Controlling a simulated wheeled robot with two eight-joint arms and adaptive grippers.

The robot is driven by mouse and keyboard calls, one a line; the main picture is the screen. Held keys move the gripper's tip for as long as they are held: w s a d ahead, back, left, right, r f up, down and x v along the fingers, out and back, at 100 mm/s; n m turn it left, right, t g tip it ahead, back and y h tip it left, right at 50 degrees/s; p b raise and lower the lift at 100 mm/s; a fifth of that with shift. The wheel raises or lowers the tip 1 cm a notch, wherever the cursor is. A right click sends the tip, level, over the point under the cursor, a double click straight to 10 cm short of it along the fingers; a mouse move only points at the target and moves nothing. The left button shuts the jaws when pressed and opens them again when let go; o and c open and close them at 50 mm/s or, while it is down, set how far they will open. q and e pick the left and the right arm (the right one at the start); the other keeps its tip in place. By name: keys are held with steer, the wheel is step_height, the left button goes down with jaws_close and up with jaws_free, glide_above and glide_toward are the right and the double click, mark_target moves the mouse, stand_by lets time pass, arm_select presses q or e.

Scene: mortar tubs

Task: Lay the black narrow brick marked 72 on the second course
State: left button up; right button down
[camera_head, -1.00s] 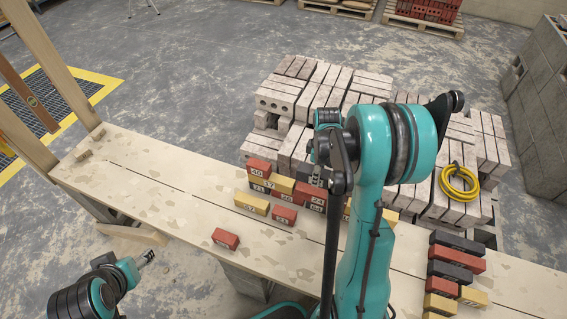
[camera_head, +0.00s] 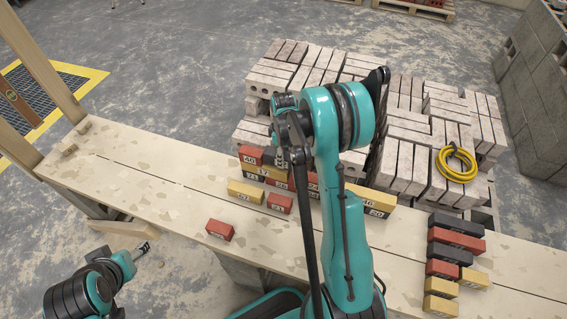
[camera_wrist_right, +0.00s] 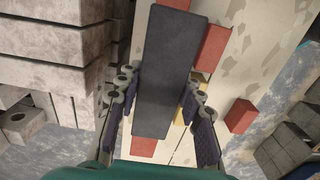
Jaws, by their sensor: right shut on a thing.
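My right gripper (camera_wrist_right: 160,92) is shut on a long black brick (camera_wrist_right: 165,70) that fills the middle of the right wrist view. Its number is not readable there. In the head view my right gripper (camera_head: 280,163) is over the low brick wall on the plank bench, just right of the red brick marked 40 (camera_head: 250,155). My arm hides the wall's middle. A yellow brick (camera_head: 253,173) lies below the red one.
A loose yellow brick (camera_head: 245,192) and two loose red bricks, one near (camera_head: 280,203) and one farther left (camera_head: 220,230), lie in front of the wall. Several bricks, including a black one (camera_head: 456,223), are grouped at right. Grey block stacks (camera_head: 400,160) stand behind.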

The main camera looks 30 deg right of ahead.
steer(key=shift+f+b, duration=0.5)
steer(key=shift+f, duration=1.1)
steer(key=shift+f, duration=0.15)
steer(key=c, duration=1)
jaws_free()
